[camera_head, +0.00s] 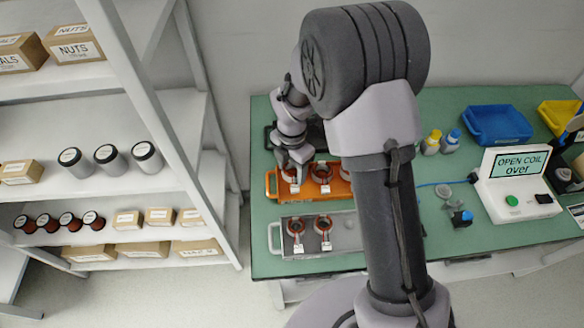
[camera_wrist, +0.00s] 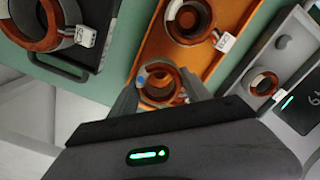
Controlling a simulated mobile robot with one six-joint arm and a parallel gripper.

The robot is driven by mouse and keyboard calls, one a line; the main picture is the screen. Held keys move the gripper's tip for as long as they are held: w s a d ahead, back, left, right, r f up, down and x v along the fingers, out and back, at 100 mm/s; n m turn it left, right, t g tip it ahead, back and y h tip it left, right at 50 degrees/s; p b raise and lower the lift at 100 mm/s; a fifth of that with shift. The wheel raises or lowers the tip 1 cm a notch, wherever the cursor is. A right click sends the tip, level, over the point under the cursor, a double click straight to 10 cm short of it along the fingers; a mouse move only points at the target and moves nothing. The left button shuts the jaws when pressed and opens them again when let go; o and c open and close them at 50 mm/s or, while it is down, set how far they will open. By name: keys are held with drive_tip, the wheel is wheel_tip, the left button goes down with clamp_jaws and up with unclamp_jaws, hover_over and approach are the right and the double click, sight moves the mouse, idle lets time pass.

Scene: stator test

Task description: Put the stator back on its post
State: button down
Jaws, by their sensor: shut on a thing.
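My gripper (camera_wrist: 160,93) is shut on a stator (camera_wrist: 158,100), a copper-brown ring, in the wrist view. The held stator is over or in the orange tray (camera_wrist: 150,45); whether it is around a post, I cannot tell. In the head view my gripper (camera_head: 291,166) is at the left end of the orange tray (camera_head: 270,184). Another stator (camera_wrist: 186,22) with a white tag sits in that tray. The grey tray (camera_head: 276,240) in front holds two tagged stators, one at left (camera_head: 296,227) and one at right (camera_head: 322,225).
In the wrist view, a stator (camera_wrist: 262,84) sits on a grey device (camera_wrist: 290,50) at right. My arm hides the table's middle in the head view. A tester reading "OPEN COIL over" (camera_head: 516,170), a blue bin (camera_head: 497,125) and bottles stand at right. A shelf rack (camera_head: 165,110) stands at left.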

drive_tip(key=shift+f, duration=0.5)
drive_tip(key=shift+f, duration=0.25)
drive_tip(key=c, duration=0.7)
unclamp_jaws()
drive_tip(key=shift+o, duration=0.2)
drive_tip(key=shift+r, duration=0.1)
drive_tip(key=shift+r+p, duration=2)
drive_tip(key=shift+r, duration=0.5)
drive_tip(key=o, duration=0.6)
drive_tip(key=shift+f, duration=0.1)
